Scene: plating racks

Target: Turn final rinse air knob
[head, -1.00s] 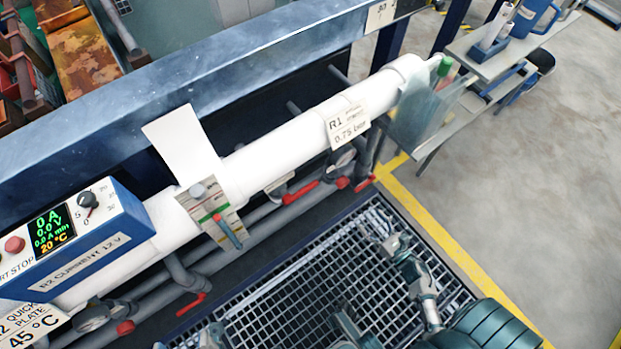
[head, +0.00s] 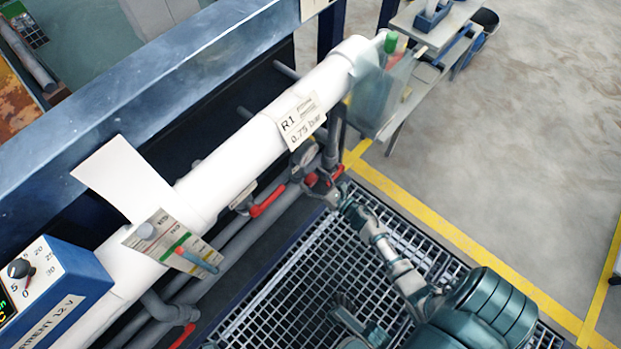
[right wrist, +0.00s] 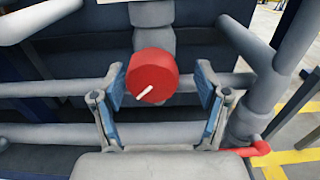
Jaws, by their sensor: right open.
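A round red knob (right wrist: 155,72) with a white pointer line shows in the right wrist view, mounted on grey pipework. It stands between the two blue-padded fingers of my right gripper (right wrist: 160,92), which is open. I see a gap between the knob and each finger. In the head view my right gripper (head: 327,186) is at the pipes below the white tube's far end, beside the red knob (head: 311,179), which is partly hidden there. A tag reading R1 and 0.75 bar (head: 301,125) hangs on the tube above. My left gripper is not clearly in view.
A red lever (head: 267,200) lies on the pipes to the left, and another red lever (right wrist: 250,150) is at the right of the wrist view. The white tube (head: 235,165) runs above. Grating (head: 290,270) lies below. Open floor is to the right.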

